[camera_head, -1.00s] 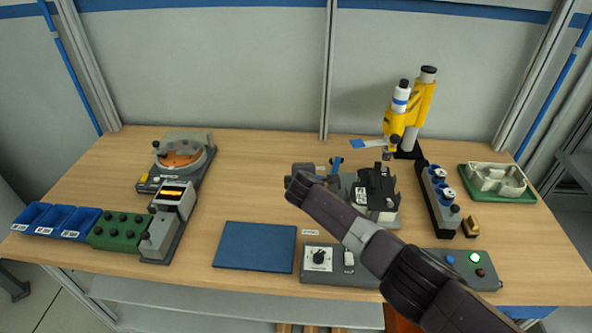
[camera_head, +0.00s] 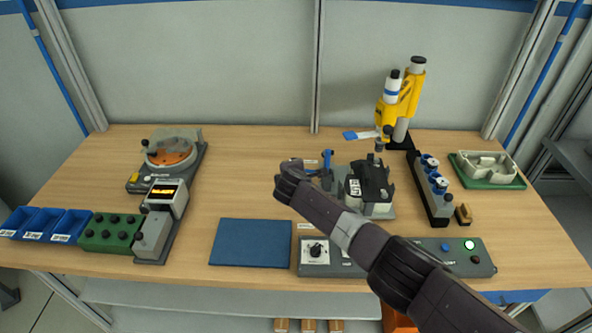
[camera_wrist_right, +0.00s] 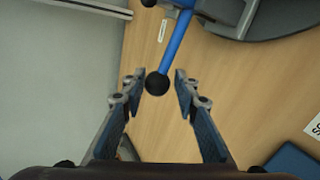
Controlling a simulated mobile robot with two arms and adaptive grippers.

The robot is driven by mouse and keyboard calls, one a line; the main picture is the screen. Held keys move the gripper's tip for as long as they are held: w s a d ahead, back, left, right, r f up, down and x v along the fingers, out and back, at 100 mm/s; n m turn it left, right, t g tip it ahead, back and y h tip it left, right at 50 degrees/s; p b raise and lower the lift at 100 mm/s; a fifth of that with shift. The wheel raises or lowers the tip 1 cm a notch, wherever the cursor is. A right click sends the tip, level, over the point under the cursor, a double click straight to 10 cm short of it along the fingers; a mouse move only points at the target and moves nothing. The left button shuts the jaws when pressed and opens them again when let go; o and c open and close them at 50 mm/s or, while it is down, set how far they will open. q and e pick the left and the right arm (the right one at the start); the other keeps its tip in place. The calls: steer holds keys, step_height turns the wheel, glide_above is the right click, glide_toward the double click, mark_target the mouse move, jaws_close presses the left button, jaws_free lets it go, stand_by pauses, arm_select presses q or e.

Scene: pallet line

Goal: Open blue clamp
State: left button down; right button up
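The blue clamp shows as a small blue lever (camera_head: 327,158) beside the grey and black fixture (camera_head: 370,188). In the right wrist view the clamp's blue handle (camera_wrist_right: 176,42) ends in a black ball knob (camera_wrist_right: 157,84). My right gripper (camera_wrist_right: 157,75) is open, with the knob between its two fingertips and gaps showing on both sides. In the head view my right arm reaches in from the lower right, and its wrist mostly hides the gripper, left of the clamp. My left gripper is not in view.
A control box (camera_head: 445,256) stands at the table's front, partly behind my arm. A blue mat (camera_head: 251,243) lies to its left.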

steer(key=shift+r, duration=0.1)
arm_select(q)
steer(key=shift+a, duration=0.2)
arm_select(e)
steer(key=v, duration=1.1)
steer(key=shift+s+r, duration=0.15)
steer(key=shift+s, duration=0.25)
